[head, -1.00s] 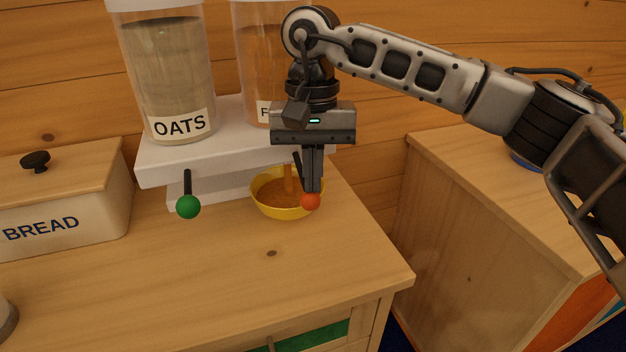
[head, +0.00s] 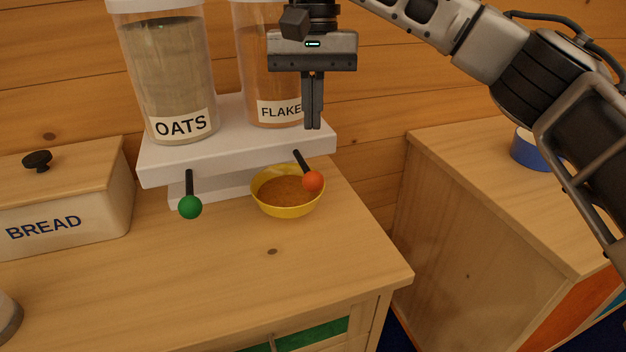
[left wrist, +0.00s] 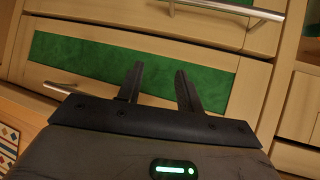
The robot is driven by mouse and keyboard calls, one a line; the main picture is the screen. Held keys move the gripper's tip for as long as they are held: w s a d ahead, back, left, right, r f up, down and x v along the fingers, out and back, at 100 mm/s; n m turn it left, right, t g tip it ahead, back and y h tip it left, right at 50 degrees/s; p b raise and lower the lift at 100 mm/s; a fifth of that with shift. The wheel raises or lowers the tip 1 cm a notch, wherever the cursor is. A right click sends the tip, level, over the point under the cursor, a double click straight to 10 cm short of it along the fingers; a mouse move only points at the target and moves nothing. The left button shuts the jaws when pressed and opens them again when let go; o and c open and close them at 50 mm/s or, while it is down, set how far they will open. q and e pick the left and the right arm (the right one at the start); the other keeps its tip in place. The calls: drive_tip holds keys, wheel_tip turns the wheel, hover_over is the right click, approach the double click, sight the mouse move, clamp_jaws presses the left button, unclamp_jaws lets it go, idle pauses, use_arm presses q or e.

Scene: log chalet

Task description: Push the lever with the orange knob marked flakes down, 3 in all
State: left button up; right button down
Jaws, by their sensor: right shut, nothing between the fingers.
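The lever with the orange knob (head: 313,181) sticks out at the front right of the white dispenser stand (head: 240,145), below the clear canister marked FLAKES (head: 272,80). Its black rod slants down to the knob, over the right rim of a yellow bowl (head: 288,211). The bowl holds brown flakes. My right gripper (head: 313,128) is shut and empty above the orange knob, apart from it, in front of the flakes canister. My left gripper (left wrist: 158,84) shows only in the left wrist view. Its fingers stand apart with nothing between them, in front of drawer fronts with green panels.
The oats canister (head: 170,80) stands left of the flakes one, with a green-knobbed lever (head: 190,207) below it. A bread box (head: 65,205) is at the left. A blue bowl (head: 528,150) stands on the right cabinet.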

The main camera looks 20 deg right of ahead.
use_arm(q)
drive_tip(key=shift+s+a+r+p, duration=0.15)
drive_tip(key=shift+s+a+p, duration=0.15)
drive_tip(key=shift+p, duration=0.75)
use_arm(e)
wheel_tip(320, 180, up, 8)
drive_tip(key=shift+w+d+f, duration=0.15)
drive_tip(key=shift+w, duration=0.25)
use_arm(q)
drive_tip(key=shift+w+r, duration=0.2)
drive_tip(key=shift+r, duration=0.05)
drive_tip(key=shift+s+a+r+p, duration=0.1)
drive_tip(key=shift+s+r+p, duration=0.2)
drive_tip(key=shift+p, duration=0.75)
use_arm(e)
drive_tip(key=s+a+f, duration=0.1)
drive_tip(key=s+f, duration=0.2)
drive_tip(key=f, duration=0.3)
drive_tip(key=shift+s+f, duration=0.15)
drive_tip(key=shift+s, duration=0.25)
drive_tip(key=shift+a, duration=0.1)
